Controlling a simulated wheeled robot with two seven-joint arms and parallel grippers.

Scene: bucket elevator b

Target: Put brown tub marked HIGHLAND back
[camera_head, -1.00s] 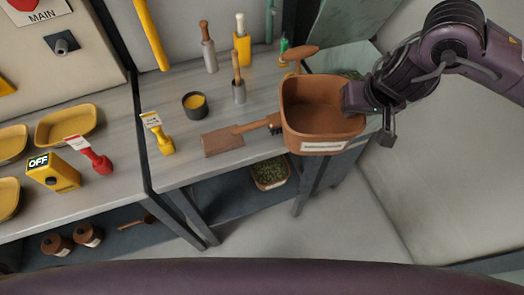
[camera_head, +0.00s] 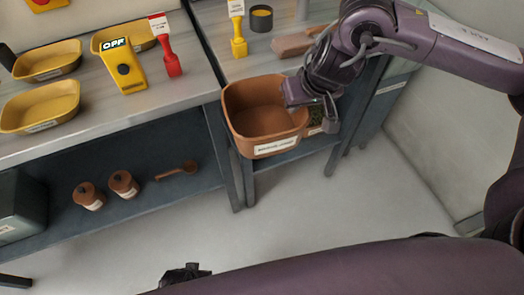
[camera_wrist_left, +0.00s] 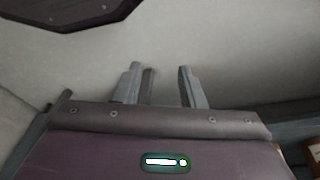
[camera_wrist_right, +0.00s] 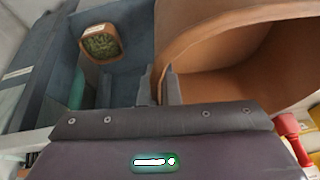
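The brown tub (camera_head: 262,108) is empty and upright in the head view, with a white label on its near side that is too small to read. It is held in front of the right bench, beside the bench leg. My right gripper (camera_head: 308,103) is shut on the tub's right wall. In the right wrist view the fingers (camera_wrist_right: 160,88) pinch the tub's rim (camera_wrist_right: 200,35) between them. My left gripper (camera_wrist_left: 160,85) is open and empty in the left wrist view, over bare floor.
The left lower shelf (camera_head: 140,205) holds two brown jars (camera_head: 105,190) and a wooden scoop (camera_head: 177,170), with free room around them. Yellow trays (camera_head: 42,107), an OFF box (camera_head: 124,70) and a red tool (camera_head: 166,50) stand above. A tub of green stuff (camera_wrist_right: 100,42) sits lower right.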

